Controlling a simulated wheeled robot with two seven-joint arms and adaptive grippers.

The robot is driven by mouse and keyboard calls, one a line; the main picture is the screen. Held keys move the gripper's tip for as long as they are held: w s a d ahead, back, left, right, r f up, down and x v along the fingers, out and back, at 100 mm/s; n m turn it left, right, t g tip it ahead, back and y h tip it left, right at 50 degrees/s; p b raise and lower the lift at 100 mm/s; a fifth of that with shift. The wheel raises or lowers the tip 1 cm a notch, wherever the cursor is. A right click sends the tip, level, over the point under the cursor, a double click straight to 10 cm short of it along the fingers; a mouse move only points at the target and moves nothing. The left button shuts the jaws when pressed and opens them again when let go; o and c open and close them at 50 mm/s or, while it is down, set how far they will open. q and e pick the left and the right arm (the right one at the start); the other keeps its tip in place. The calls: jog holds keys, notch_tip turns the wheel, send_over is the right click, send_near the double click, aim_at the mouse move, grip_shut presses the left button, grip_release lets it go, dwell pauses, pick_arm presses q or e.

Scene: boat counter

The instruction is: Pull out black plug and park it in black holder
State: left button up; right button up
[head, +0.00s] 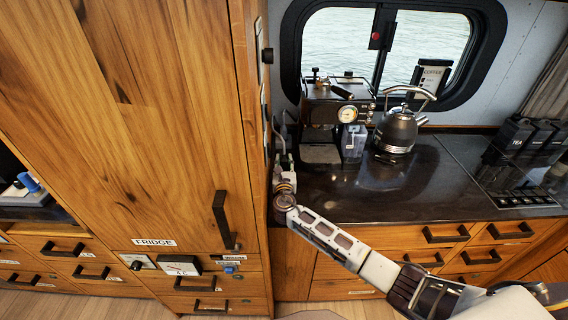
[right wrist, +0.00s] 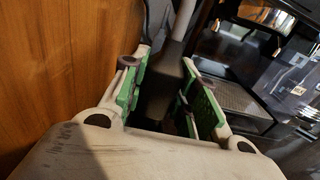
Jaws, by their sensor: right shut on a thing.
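My right gripper (head: 284,160) is at the narrow gap between the wooden fridge cabinet's side and the coffee machine, above the counter's left end. In the right wrist view my right gripper (right wrist: 160,95) has its green-padded fingers on either side of a black plug (right wrist: 165,80), shut on it. A grey cable (right wrist: 183,22) runs up from the plug. The plug's far end is hidden between the fingers, so I cannot tell whether it sits in a socket. I cannot make out the black holder for certain in either view. My left gripper is not in view.
The fridge cabinet (head: 140,120) stands close on the left. An espresso machine (head: 330,105) and a kettle (head: 396,130) stand on the dark counter (head: 400,190). Black canisters (head: 515,132) are at the right. The counter's front middle is clear.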

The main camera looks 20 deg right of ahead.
jog(key=shift+f+b, duration=0.4)
jog(key=shift+f, duration=0.2)
jog(key=o, duration=1.1)
jog(key=shift+f, duration=0.1)
jog(key=shift+s, duration=0.1)
jog(key=shift+s+a+f, duration=0.1)
jog(key=shift+s+f, duration=0.05)
jog(key=shift+s+a+f, duration=0.1)
jog(key=shift+s, duration=0.35)
jog(key=v, duration=0.9)
jog(key=shift+s+r, duration=0.2)
jog(key=shift+r, duration=0.1)
jog(key=shift+s+a+r, duration=0.15)
jog(key=shift+s+a, duration=0.05)
jog(key=shift+s, duration=0.4)
